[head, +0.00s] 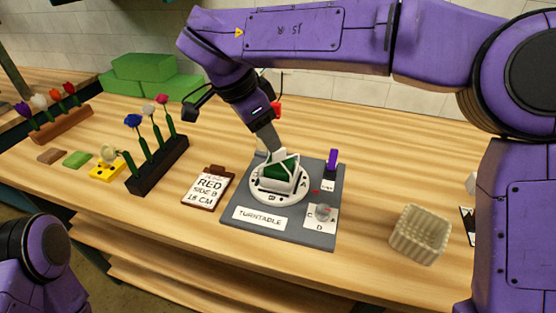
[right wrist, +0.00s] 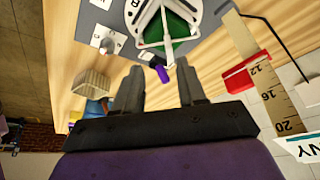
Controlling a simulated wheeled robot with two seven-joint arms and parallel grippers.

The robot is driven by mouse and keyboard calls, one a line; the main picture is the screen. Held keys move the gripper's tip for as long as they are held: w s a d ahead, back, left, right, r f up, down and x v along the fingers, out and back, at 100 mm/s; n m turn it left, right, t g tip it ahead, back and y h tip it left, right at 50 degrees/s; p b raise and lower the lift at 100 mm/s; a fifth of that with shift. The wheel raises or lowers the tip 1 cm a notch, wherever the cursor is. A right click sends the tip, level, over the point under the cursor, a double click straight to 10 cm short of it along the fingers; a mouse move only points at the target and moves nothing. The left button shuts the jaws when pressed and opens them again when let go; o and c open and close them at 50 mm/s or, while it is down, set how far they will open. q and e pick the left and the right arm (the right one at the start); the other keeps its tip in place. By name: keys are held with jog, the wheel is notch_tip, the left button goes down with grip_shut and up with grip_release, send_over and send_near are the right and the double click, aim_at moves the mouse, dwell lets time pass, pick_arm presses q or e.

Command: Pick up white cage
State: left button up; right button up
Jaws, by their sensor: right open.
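The white cage (head: 292,184) stands around a green block (head: 281,169) on the round white turntable (head: 264,197). In the right wrist view the white cage (right wrist: 142,20) and the green block (right wrist: 178,27) show at the top. My right gripper (head: 268,137) is just above and behind the cage, pointing down, and covers part of it. In the right wrist view my right gripper (right wrist: 160,90) has its two fingers apart with nothing between them. My left gripper is out of view; only part of the left arm shows at the lower left.
The turntable sits on a grey mat (head: 246,236) with a purple post (head: 333,159) and a small knob (head: 323,212). A clipboard (head: 208,189) and a dark flower rack (head: 158,167) stand to the left, a cream ribbed basket (head: 420,234) to the right.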

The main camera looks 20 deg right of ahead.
aim_at(284, 160)
jog(key=w+d+f, duration=0.1)
jog(key=d+f, duration=0.1)
jog(key=f, duration=0.1)
jog(key=w+f, duration=0.1)
jog(key=f, duration=0.1)
jog(key=shift+w+d+f, duration=0.25)
jog(key=shift+w+d, duration=0.05)
jog(key=shift+d, duration=0.1)
jog(key=shift+s+d+f, duration=0.1)
jog(key=shift+d, duration=0.05)
jog(key=shift+s+r, duration=0.2)
jog(key=shift+s, duration=0.1)
jog(key=shift+w+f, duration=0.1)
jog(key=shift+w, duration=0.05)
grip_shut()
